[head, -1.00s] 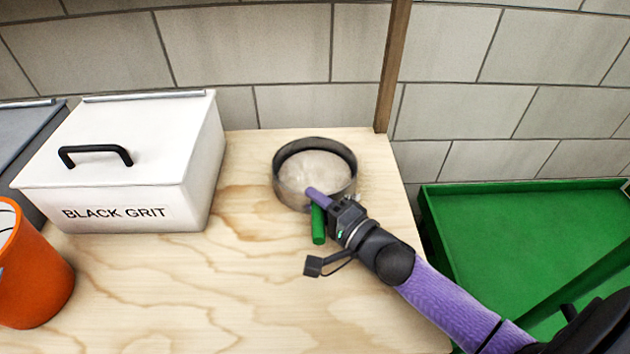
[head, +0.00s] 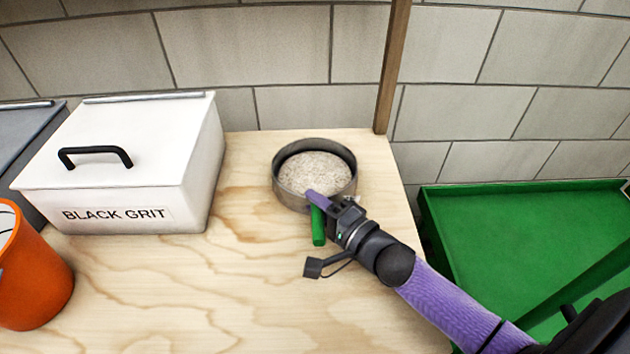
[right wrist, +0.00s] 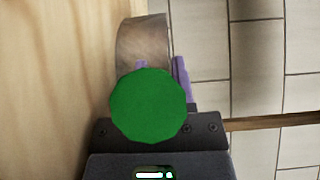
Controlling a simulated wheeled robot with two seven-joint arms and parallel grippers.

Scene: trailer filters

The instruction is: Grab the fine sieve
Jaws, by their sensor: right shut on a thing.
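The fine sieve (head: 290,190) is a round metal pan with a pale mesh bottom and a green handle (head: 318,226). It is on the wooden bench near the back right. My right gripper (head: 318,198) is at the handle side of the sieve and shut on it. In the right wrist view, the green handle end (right wrist: 148,106) fills the middle and hides most of the grip. The sieve's metal wall (right wrist: 142,40) shows beyond it, with a purple finger (right wrist: 181,82) to the right. My left gripper is not in view.
A white box labelled BLACK GRIT (head: 190,190) with a black handle stands left of the sieve. An orange bucket (head: 35,280) is at the left edge. A green tray (head: 490,230) lies right of the bench (head: 230,290). A block wall and wooden post (head: 391,70) are behind.

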